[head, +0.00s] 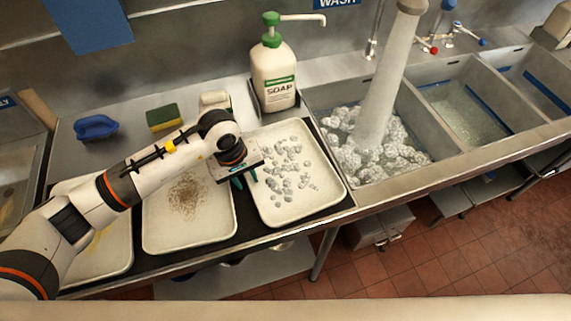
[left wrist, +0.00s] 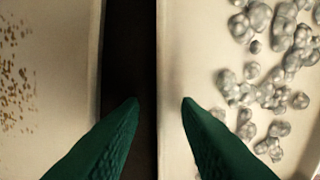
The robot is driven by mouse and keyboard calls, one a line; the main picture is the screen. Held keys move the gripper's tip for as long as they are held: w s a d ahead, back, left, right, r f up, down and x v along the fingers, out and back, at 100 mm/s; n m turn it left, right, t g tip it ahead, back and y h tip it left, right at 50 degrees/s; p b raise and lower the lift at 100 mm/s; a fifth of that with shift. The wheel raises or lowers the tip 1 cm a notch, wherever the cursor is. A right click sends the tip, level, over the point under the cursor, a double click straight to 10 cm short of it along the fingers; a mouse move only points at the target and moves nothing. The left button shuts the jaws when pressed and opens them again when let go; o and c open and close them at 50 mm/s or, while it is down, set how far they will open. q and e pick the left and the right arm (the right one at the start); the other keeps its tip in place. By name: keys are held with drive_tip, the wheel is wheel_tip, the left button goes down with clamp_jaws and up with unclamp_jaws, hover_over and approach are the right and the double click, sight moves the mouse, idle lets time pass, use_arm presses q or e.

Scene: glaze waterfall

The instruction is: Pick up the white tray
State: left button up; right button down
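Three white trays lie side by side on a dark mat. The right tray (head: 324,183) holds grey-white foam blobs. The middle tray (head: 160,237) holds brown crumbs. The left tray (head: 115,262) shows yellow streaks and is partly hidden by my left arm. My left gripper (head: 246,180) is over the gap between the middle and right trays. In the left wrist view its two green fingers (left wrist: 160,102) are apart with nothing between them. My right gripper is not in view.
A soap bottle (head: 274,75) stands behind the right tray. A sponge (head: 163,117) and a blue brush (head: 96,127) lie on the steel counter behind. The foamy sink (head: 417,115) is at the right, with a thick white column rising from it.

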use_arm(q)
drive_tip(key=shift+w+f, duration=0.1)
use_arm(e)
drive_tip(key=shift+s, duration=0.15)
use_arm(q)
drive_tip(key=shift+c, duration=0.3)
clamp_jaws()
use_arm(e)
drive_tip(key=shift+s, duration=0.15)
